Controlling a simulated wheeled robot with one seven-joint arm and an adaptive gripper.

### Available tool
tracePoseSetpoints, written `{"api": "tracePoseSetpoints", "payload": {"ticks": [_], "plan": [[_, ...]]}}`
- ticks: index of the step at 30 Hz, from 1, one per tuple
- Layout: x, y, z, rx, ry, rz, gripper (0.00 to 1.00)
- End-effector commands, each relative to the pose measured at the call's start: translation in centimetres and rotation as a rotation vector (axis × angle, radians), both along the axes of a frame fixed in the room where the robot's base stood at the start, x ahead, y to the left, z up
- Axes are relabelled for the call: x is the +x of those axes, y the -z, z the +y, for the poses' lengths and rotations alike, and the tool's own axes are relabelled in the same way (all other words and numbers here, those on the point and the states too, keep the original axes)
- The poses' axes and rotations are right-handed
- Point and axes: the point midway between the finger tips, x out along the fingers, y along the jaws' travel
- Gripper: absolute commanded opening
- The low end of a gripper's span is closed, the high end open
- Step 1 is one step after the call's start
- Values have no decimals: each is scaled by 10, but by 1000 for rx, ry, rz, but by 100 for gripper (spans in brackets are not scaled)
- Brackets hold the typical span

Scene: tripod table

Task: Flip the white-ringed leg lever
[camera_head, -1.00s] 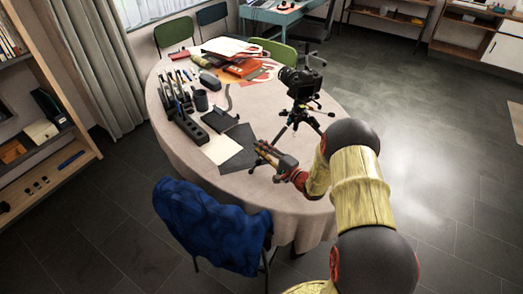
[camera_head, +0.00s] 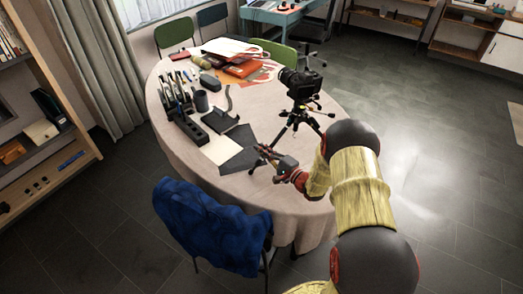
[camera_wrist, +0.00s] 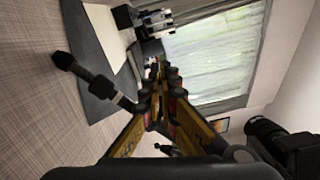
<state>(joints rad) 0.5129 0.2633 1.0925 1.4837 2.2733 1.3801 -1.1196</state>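A small black tripod (camera_head: 295,119) stands upright near the right edge of the table, with a black camera (camera_head: 301,84) on top. Small orange-tipped handles stick out near its head. In the wrist view a dark leg (camera_wrist: 103,87) with a rounded foot lies left of my fingers, and the camera (camera_wrist: 288,143) fills the lower right. My gripper (camera_head: 268,156) is low beside the tripod's near side. In the wrist view my gripper (camera_wrist: 165,80) has its fingers drawn together at the tips, with nothing clearly held. I cannot make out a white ring on any lever.
The round table (camera_head: 290,195) has a pale cloth. A blue-draped chair (camera_head: 212,225) stands at the near edge. The cloth right of the tripod is clear.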

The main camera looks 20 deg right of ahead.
Motion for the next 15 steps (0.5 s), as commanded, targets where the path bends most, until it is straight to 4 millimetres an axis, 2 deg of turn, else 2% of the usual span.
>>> {"api": "tracePoseSetpoints", "payload": {"ticks": [8,15], "plan": [[0,-2,-1,55,0,18,0],[0,-8,-3,208,1,66,0]]}}
